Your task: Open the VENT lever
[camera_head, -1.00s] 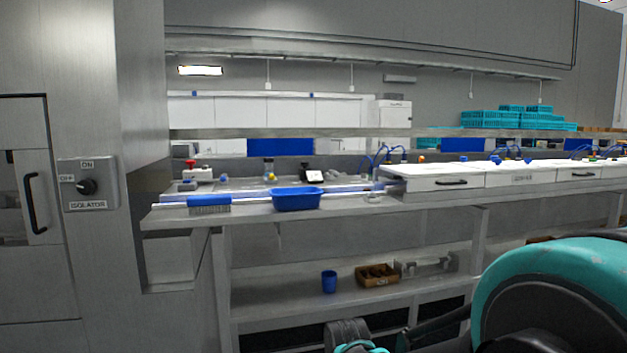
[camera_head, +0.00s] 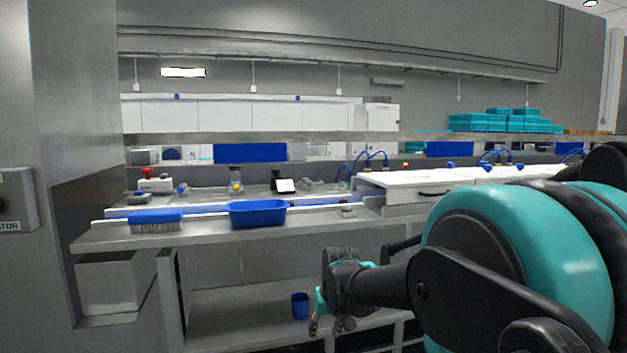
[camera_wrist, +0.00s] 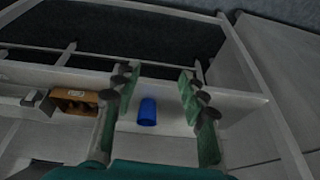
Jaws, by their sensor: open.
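No lever marked VENT can be made out in either view. Small blue and orange fittings with blue hoses (camera_head: 372,160) stand behind the white-topped units, too small to tell apart or read. My gripper (camera_head: 328,322) hangs low in front of the bench in the head view, pointing down. In the wrist view my gripper (camera_wrist: 156,76) has its two fingers spread with nothing between them touching.
The steel bench (camera_head: 200,236) holds a blue tray (camera_head: 258,213), a blue brush (camera_head: 155,221), a red-knobbed box (camera_head: 150,181) and a small display (camera_head: 286,186). White-topped drawer units (camera_head: 400,193) stand right. A brown box (camera_wrist: 74,101) is on the lower shelf. A steel cabinet stands left.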

